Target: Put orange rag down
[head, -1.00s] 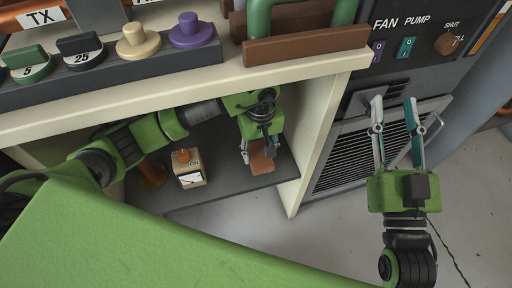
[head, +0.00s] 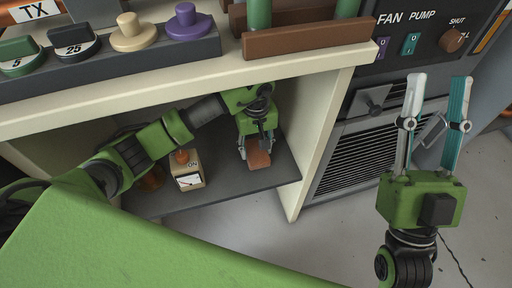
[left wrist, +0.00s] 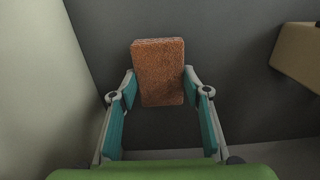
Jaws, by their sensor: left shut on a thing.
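The orange rag (head: 259,160) is a small rust-orange block-like pad low inside the open cabinet, over the dark shelf (head: 225,190). My left gripper (head: 257,150) reaches in from the left and is shut on the rag. In the left wrist view the rag (left wrist: 159,72) sits between the two teal fingertips (left wrist: 160,90), with dark surface behind it. I cannot tell whether the rag touches the shelf. My right gripper (head: 438,95) is open and empty at the right, fingers pointing up, in front of the vent panel.
A beige meter box (head: 187,172) with an orange knob stands on the shelf left of the rag. The cream cabinet side wall (head: 308,150) is close on the right. The cream counter (head: 190,80) with switches overhangs the shelf.

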